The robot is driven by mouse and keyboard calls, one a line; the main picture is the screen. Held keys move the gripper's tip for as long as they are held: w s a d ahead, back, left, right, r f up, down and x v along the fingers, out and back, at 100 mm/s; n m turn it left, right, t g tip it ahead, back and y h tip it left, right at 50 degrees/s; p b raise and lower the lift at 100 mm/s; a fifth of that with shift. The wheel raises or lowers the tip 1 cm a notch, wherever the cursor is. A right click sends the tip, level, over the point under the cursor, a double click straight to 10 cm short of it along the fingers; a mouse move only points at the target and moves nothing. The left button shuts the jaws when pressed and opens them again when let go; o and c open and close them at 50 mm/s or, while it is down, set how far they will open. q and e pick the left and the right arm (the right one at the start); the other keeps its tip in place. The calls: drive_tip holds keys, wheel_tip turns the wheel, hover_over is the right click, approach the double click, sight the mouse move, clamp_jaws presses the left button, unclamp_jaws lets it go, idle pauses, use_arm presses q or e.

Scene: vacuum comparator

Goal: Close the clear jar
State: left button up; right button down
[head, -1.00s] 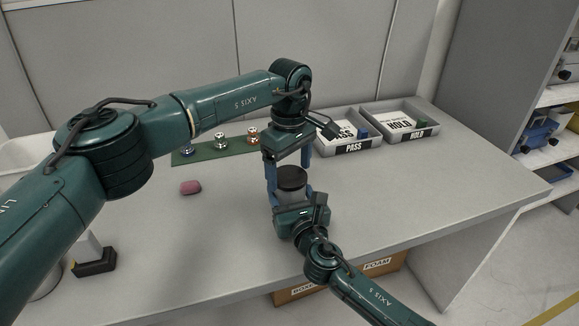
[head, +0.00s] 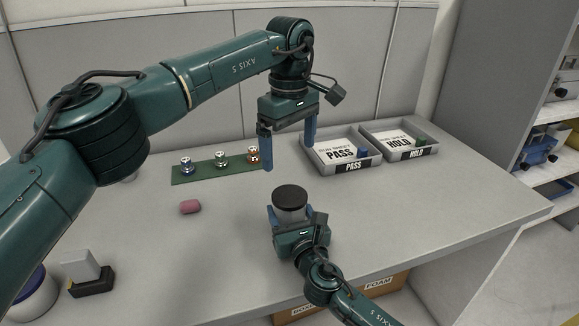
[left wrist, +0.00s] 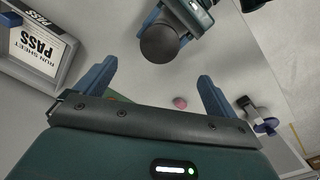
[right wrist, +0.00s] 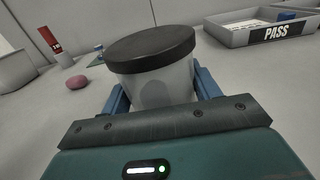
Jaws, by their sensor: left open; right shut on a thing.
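The clear jar (head: 291,213) stands upright near the table's front middle, its body pale and see-through. A black lid (head: 290,195) sits on its mouth; in the right wrist view the lid (right wrist: 150,46) covers the top of the jar (right wrist: 160,86) with no clear gap. Whether it is screwed tight I cannot tell. My right gripper (head: 297,218) is shut on the jar body, one blue finger on each side. My left gripper (head: 288,156) is open and empty, raised above and behind the jar. The left wrist view shows the lid (left wrist: 160,43) beyond its fingers.
A green strip (head: 210,172) with several metal pieces lies at the back left. A pink lump (head: 190,207) lies left of the jar. PASS (head: 352,167) and HOLD (head: 411,154) trays stand at the back right. The table right of the jar is clear.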

use_arm(q)
drive_tip(key=shift+r, duration=0.95)
use_arm(e)
drive_tip(key=shift+c, duration=1.4)
unclamp_jaws()
use_arm(q)
drive_tip(key=shift+r+p, duration=0.4)
drive_tip(key=shift+p, duration=0.05)
use_arm(e)
drive_tip(key=v, duration=1.3)
drive_tip(key=shift+s, duration=0.1)
